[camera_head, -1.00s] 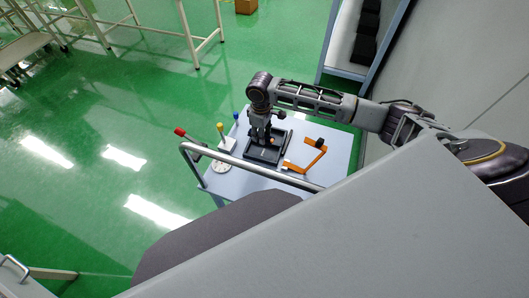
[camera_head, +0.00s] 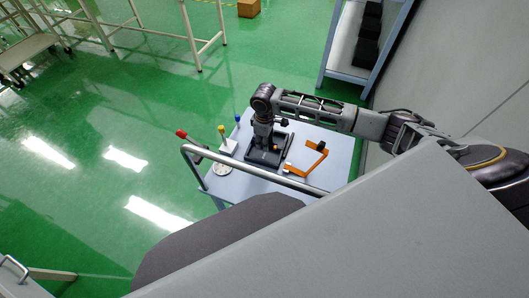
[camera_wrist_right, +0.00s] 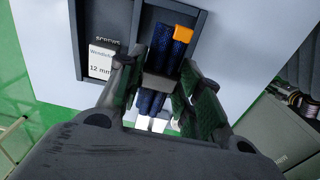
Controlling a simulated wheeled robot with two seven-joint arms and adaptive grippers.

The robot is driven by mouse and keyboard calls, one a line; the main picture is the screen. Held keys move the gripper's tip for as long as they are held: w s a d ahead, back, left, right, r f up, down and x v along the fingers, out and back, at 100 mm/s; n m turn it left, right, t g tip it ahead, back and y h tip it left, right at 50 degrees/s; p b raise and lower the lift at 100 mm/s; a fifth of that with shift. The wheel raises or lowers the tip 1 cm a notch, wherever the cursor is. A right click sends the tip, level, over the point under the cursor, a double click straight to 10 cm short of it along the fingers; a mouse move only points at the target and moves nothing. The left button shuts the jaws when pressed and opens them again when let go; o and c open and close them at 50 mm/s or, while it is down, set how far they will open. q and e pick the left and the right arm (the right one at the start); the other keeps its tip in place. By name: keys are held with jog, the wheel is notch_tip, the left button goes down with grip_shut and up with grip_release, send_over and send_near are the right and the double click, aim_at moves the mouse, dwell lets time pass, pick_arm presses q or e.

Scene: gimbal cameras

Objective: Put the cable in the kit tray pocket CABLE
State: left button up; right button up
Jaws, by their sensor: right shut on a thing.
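The cable (camera_wrist_right: 162,45) is a dark blue bundle with an orange end, seen in the right wrist view. My right gripper (camera_wrist_right: 165,84) is shut on it, with a finger on each side. In the head view, my right gripper (camera_head: 264,142) points down over the dark kit tray (camera_head: 285,143). In the right wrist view, the cable's orange end lies over a recessed pocket of the tray (camera_wrist_right: 137,30). I cannot tell whether the cable touches the pocket floor. The CABLE label does not show. My left gripper is out of view.
A white box marked 12 mm (camera_wrist_right: 101,62) sits in the neighbouring SCREWS pocket. On the table (camera_head: 335,150), an orange bracket (camera_head: 312,160) lies right of the tray. Red, yellow (camera_head: 222,130) and blue-topped items stand left. A metal rail (camera_head: 245,168) crosses the near side.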

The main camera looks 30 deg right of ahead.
aim_at(265, 155)
notch_tip(265, 155, down, 3)
jog(key=shift+r, duration=0.2)
jog(key=shift+f, duration=0.55)
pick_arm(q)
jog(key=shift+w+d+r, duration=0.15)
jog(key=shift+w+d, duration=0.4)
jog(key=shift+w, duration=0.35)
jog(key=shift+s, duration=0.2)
pick_arm(e)
jog(key=shift+f, duration=0.2)
notch_tip(265, 155, down, 2)
jog(key=shift+f+b, duration=0.25)
jog(key=shift+b, duration=0.15)
jog(key=shift+f, duration=0.4)
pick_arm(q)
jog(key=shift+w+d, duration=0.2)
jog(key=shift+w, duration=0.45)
